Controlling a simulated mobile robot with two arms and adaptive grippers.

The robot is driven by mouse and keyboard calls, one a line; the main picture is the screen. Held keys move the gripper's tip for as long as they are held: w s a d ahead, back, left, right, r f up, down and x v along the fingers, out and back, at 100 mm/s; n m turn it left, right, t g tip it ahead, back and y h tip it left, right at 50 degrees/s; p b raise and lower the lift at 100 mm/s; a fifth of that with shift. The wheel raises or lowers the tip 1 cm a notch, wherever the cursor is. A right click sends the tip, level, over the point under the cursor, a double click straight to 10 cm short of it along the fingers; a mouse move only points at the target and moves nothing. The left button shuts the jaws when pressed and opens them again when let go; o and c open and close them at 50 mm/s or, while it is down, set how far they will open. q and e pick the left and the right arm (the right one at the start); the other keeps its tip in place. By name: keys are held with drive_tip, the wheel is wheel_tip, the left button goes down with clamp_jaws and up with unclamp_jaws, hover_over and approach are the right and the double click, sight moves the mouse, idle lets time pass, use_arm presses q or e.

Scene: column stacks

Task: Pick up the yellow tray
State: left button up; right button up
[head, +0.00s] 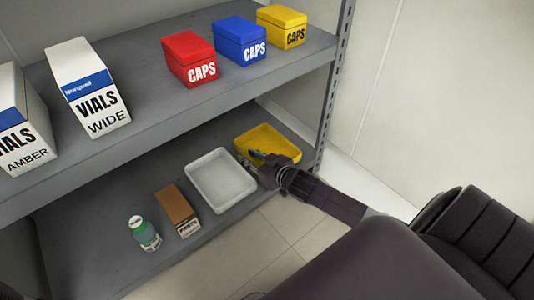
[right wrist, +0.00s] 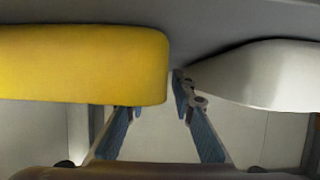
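The yellow tray (head: 284,141) lies at the right end of the lower shelf, beside the white tray (head: 221,183). My right gripper (head: 250,160) is at the yellow tray's near left corner, with one finger over that tray and the other towards the gap between the trays. In the right wrist view the yellow tray (right wrist: 85,62) fills the upper left and the white tray (right wrist: 268,77) the upper right.
A brown box (head: 178,210) and a green bottle (head: 144,233) stand left of the white tray on the lower shelf. The upper shelf holds red (head: 188,60), blue (head: 240,41) and yellow (head: 282,27) CAPS boxes and vials boxes. A metal post (head: 335,85) rises right of the yellow tray.

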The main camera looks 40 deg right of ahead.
clamp_jaws()
drive_tip(key=shift+r, duration=0.2)
